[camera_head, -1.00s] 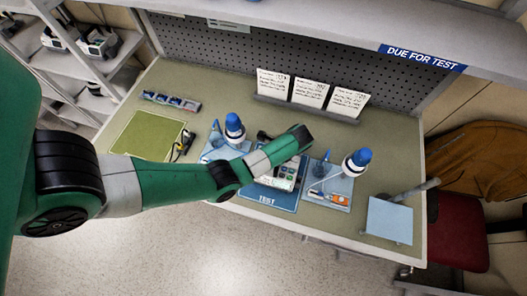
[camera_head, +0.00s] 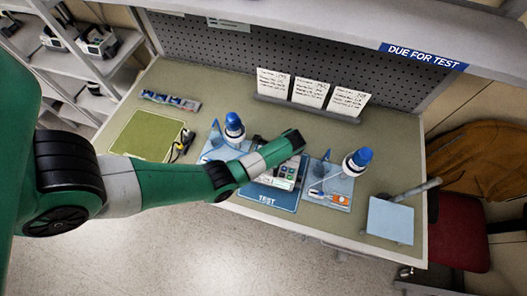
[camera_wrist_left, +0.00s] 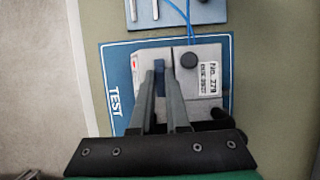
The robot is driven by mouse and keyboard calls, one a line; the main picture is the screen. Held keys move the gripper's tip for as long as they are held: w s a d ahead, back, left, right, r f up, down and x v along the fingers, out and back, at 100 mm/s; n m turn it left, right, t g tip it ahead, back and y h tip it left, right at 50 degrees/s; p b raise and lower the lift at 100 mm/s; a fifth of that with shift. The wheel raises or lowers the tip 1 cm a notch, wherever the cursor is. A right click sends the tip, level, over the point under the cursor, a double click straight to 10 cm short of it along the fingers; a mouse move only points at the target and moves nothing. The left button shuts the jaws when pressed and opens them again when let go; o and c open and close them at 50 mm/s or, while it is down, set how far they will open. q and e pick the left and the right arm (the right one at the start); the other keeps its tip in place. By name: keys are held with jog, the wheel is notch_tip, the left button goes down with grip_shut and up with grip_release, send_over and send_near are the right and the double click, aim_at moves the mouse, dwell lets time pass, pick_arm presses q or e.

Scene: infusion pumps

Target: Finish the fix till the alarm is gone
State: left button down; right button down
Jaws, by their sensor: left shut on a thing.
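The infusion pump (camera_head: 281,179), pale with a dark screen and buttons, lies on the blue TEST mat (camera_head: 262,199). My left forearm hides the gripper and part of the pump in the head view. My right gripper is not in view.
Blue-capped bottles stand on light blue trays left (camera_head: 217,153) and right (camera_head: 343,187) of the mat; the right tray holds an orange-marked item. Thin blue tubing (camera_wrist_left: 187,22) reaches the pump. A green mat (camera_head: 142,136), written cards (camera_head: 308,92) and a light blue square (camera_head: 390,219) are nearby.

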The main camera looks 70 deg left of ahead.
pick_arm(q)
jog(key=shift+r, duration=0.1)
jog(key=m+p, duration=0.2)
jog(key=m+t+y+p, duration=0.1)
jog(key=shift+r+m+p, duration=0.2)
jog(key=shift+m+p, duration=0.2)
jog(key=m+t+p, duration=0.1)
jog(key=m+p, duration=0.1)
jog(key=m, duration=0.1)
jog(key=m+t+y+p, duration=0.1)
jog(key=m+p, duration=0.2)
jog(key=m+t+p, duration=0.1)
jog(key=m, duration=0.1)
jog(key=m+p, duration=0.2)
jog(key=shift+w+f+m+t, duration=0.1)
jog(key=shift+m+t, duration=0.2)
jog(key=shift+t, duration=0.1)
jog(key=shift+w+f+m+t+h+p, duration=0.15)
jog(key=shift+m+t+p, duration=0.25)
jog(key=shift+m, duration=0.45)
jog(key=shift+s+m+t+h+p, duration=0.1)
jog(key=shift+m+t+h+p, duration=0.3)
jog(key=shift+m, duration=0.45)
jog(key=c, duration=1.2)
grip_release()
jog(key=shift+w, duration=0.1)
